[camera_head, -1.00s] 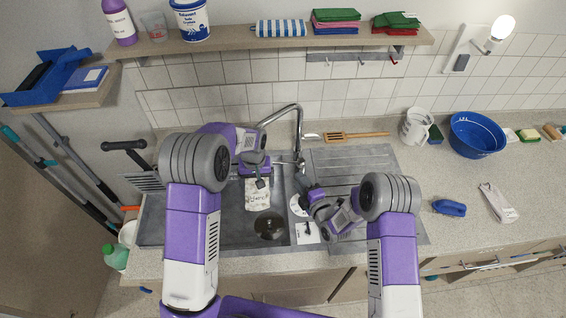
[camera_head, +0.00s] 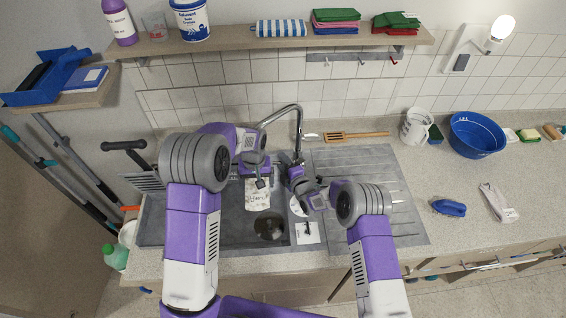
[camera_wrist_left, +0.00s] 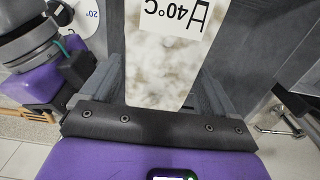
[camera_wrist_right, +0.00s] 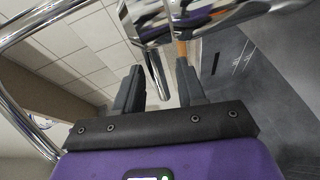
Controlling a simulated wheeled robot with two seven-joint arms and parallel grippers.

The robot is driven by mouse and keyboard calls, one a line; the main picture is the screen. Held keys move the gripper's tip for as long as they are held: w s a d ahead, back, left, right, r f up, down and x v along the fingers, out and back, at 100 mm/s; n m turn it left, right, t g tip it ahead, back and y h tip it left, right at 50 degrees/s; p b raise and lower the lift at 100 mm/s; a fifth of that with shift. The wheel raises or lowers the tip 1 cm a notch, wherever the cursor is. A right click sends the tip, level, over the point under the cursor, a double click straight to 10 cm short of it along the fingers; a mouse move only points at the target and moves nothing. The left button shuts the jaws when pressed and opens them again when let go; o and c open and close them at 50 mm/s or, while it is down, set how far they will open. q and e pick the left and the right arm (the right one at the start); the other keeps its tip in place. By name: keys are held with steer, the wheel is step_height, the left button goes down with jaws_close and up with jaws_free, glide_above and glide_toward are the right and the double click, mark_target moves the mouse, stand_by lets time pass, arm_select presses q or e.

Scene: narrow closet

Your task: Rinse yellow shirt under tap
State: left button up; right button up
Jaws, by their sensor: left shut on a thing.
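My left gripper (camera_head: 261,182) is over the left sink basin (camera_head: 225,225), shut on a pale, mottled cream item (camera_head: 257,199) that hangs below it. In the left wrist view this item (camera_wrist_left: 160,70) lies between the fingers (camera_wrist_left: 155,85) and carries a white "40°" label, upside down. No clearly yellow shirt shows. The chrome tap (camera_head: 298,125) arches at the back of the sink. My right gripper (camera_head: 291,166) is close to the tap's base. In the right wrist view its fingers (camera_wrist_right: 160,85) are apart, with chrome tap parts (camera_wrist_right: 155,35) just ahead; contact cannot be told.
The ribbed drainer (camera_head: 375,190) is clear. A wooden spatula (camera_head: 355,135) lies behind it. A shelf (camera_head: 240,42) runs above. A green bottle (camera_head: 114,257) is at lower left.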

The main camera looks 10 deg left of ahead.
steer(key=shift+w+a, duration=0.15)
steer(key=shift+w, duration=0.05)
steer(key=shift+c, duration=0.3)
jaws_close()
steer(key=shift+r+m+y, duration=0.3)
steer(key=shift+r+m, duration=0.1)
steer(key=shift+m, duration=0.2)
steer(key=shift+o, duration=0.3)
jaws_free()
